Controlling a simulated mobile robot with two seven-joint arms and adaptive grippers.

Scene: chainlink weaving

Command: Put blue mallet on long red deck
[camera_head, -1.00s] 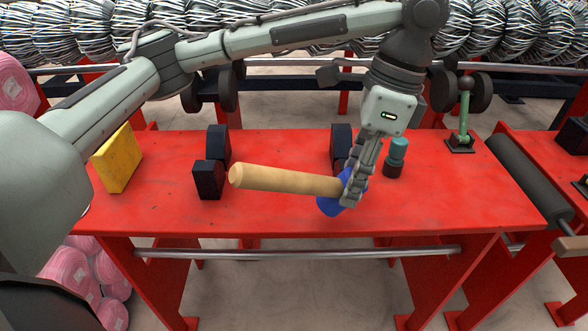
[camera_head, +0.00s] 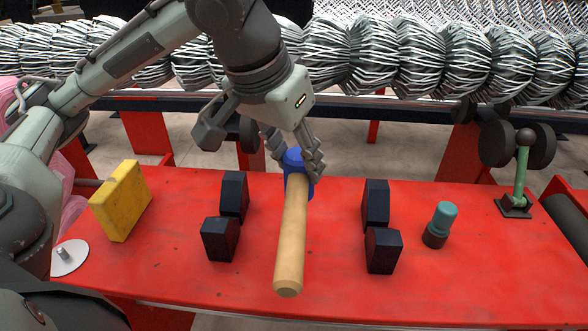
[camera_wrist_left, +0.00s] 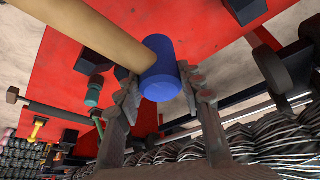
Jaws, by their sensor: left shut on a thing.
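The blue mallet has a blue head (camera_head: 297,172) and a long tan wooden handle (camera_head: 291,240). My left gripper (camera_head: 292,160) is shut on the blue head, with the handle pointing toward the front of the long red deck (camera_head: 330,280). In the head view the mallet is over the middle of the deck, between two pairs of black blocks. I cannot tell whether it touches the surface. In the left wrist view the blue head (camera_wrist_left: 160,68) sits between the two fingers, and the handle (camera_wrist_left: 95,35) runs to the upper left. My right gripper is in neither view.
Black blocks (camera_head: 220,239) stand left of the mallet and more (camera_head: 383,250) stand right. A yellow block (camera_head: 121,202) is at the deck's left. A teal-topped cylinder (camera_head: 440,225) and a green lever (camera_head: 520,175) are at the right. Wire coils (camera_head: 420,55) line the back.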

